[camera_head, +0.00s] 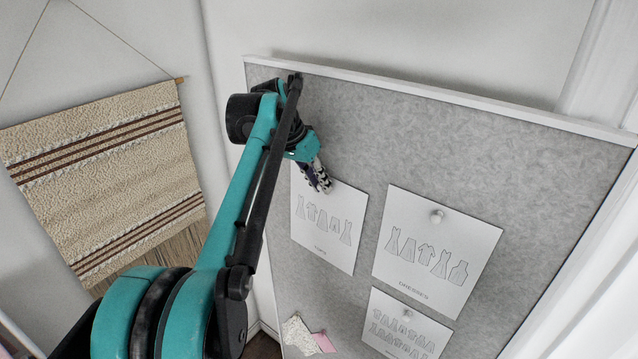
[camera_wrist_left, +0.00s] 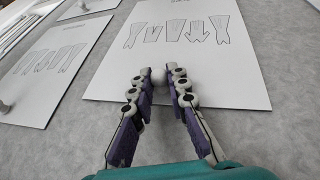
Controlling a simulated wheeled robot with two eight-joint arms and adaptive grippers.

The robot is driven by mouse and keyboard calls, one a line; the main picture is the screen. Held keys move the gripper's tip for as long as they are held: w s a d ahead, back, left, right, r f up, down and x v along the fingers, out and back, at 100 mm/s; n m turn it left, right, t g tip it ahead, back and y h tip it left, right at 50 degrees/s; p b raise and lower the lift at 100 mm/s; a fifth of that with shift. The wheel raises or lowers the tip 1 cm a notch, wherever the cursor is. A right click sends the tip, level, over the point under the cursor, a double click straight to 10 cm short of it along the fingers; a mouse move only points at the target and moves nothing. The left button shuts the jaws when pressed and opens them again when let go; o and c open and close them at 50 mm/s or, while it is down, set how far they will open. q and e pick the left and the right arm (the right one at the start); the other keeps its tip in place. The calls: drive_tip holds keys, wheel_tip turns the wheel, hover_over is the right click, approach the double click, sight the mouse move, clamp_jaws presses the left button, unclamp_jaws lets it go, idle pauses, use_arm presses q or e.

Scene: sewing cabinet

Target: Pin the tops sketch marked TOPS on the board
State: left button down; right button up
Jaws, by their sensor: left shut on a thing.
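The grey felt board (camera_head: 480,140) has a white frame and leans by the wall. A white sketch sheet (camera_head: 328,228) with a row of garment drawings is at its left side, against or very near the felt. Its label is too small to read surely. My left gripper (camera_head: 322,184) is at the sheet's top edge, fingers pointing at the board. In the left wrist view the gripper (camera_wrist_left: 158,76) is shut on a small pale round thing, seemingly a pin (camera_wrist_left: 157,74), at the edge of the sheet (camera_wrist_left: 190,62). The fingers hide most of it. My right gripper is out of view.
A sheet marked DRESSES (camera_head: 425,268) hangs to the right with a white pin (camera_head: 437,216). Another pinned sheet (camera_head: 405,332) is below it. Fabric swatches (camera_head: 300,335) are at the lower left. A woven hanging (camera_head: 105,165) is left of the board. The upper right felt is bare.

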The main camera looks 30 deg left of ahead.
use_arm(q)
drive_tip(key=shift+w, duration=0.15)
drive_tip(key=c, duration=1.4)
unclamp_jaws()
drive_tip(key=v, duration=1.2)
drive_tip(key=s+d+f+t+y+b, duration=0.1)
drive_tip(key=s+d+f+b, duration=0.5)
drive_tip(key=f+b, duration=0.6)
drive_tip(key=s+d+f+t+y+b, duration=0.1)
drive_tip(key=s+d+f+b, duration=0.4)
drive_tip(key=f+b, duration=0.8)
drive_tip(key=s+d+f+n+t+b, duration=0.1)
drive_tip(key=s+d+f+b, duration=0.5)
drive_tip(key=f, duration=3.7)
drive_tip(key=s+b, duration=0.1)
drive_tip(key=b, duration=0.5)
drive_tip(key=shift+s+d+y+b, duration=0.3)
drive_tip(key=shift+s+y, duration=0.05)
drive_tip(key=shift+y, duration=0.05)
